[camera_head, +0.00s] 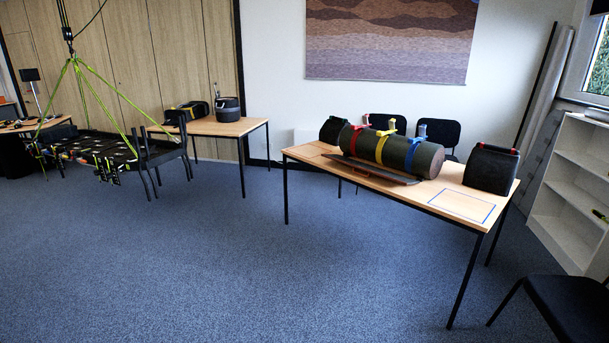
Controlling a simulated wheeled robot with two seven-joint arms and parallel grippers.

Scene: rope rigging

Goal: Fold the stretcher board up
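A black, flat stretcher-like board (95,150) hangs at the left from bright green ropes (97,95). It lies roughly level, with small coloured fittings along it, and chairs stand close behind its right end. On the right table, a dark green cylinder (425,158) with red, yellow and blue straps lies on a thin dark board (375,174). I cannot tell for sure which of the two is the stretcher board. Neither of my grippers is in view.
The right table (410,192) carries a black case (491,169) and a blue taped rectangle (462,206). A second table (225,127) holds a dark pot (228,110). A black chair (567,305) is at the lower right. The blue carpet (220,260) is clear in front.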

